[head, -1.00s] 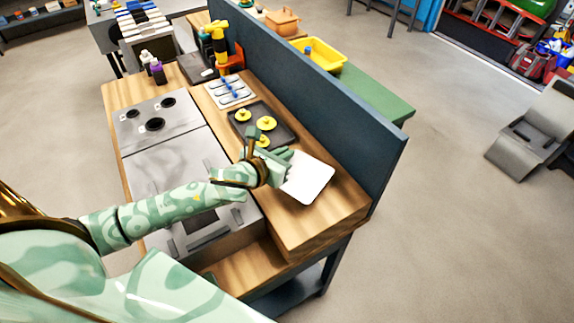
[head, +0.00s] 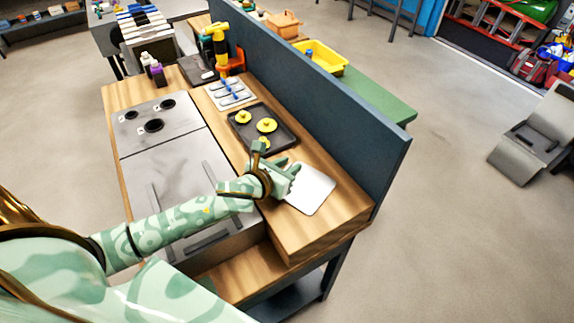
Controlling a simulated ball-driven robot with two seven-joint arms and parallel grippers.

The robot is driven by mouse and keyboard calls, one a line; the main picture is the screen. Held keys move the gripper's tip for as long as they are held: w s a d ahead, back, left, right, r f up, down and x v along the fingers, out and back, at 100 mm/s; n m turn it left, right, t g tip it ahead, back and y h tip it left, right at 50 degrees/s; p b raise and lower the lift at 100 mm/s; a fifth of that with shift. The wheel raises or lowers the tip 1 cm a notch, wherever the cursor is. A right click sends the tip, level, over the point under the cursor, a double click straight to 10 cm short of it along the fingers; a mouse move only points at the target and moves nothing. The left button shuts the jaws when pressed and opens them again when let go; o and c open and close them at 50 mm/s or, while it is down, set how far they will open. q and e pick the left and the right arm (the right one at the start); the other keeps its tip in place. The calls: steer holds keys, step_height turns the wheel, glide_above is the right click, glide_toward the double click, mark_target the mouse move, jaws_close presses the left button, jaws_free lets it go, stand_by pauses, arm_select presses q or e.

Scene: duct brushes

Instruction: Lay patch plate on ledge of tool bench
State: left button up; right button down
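The patch plate (head: 312,191) is a thin white square with rounded corners. It appears to lie flat on the wooden ledge (head: 330,222) of the tool bench, near the ledge's front end. My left gripper (head: 291,177) is at the plate's upper left edge and covers that corner. The fingers overlap the plate in the picture, but I cannot tell whether they still pinch it. My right gripper is not in view.
A dark tray (head: 283,134) with yellow round pieces lies just behind the plate. A blue back panel (head: 330,130) stands along the ledge's right side. A grey metal top (head: 165,170) lies to the left. Bare wood remains in front of the plate.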

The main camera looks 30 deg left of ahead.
arm_select(q)
steer(key=shift+r, duration=0.2)
steer(key=p+v, duration=0.2)
steer(key=v, duration=1)
steer(key=shift+f, duration=0.15)
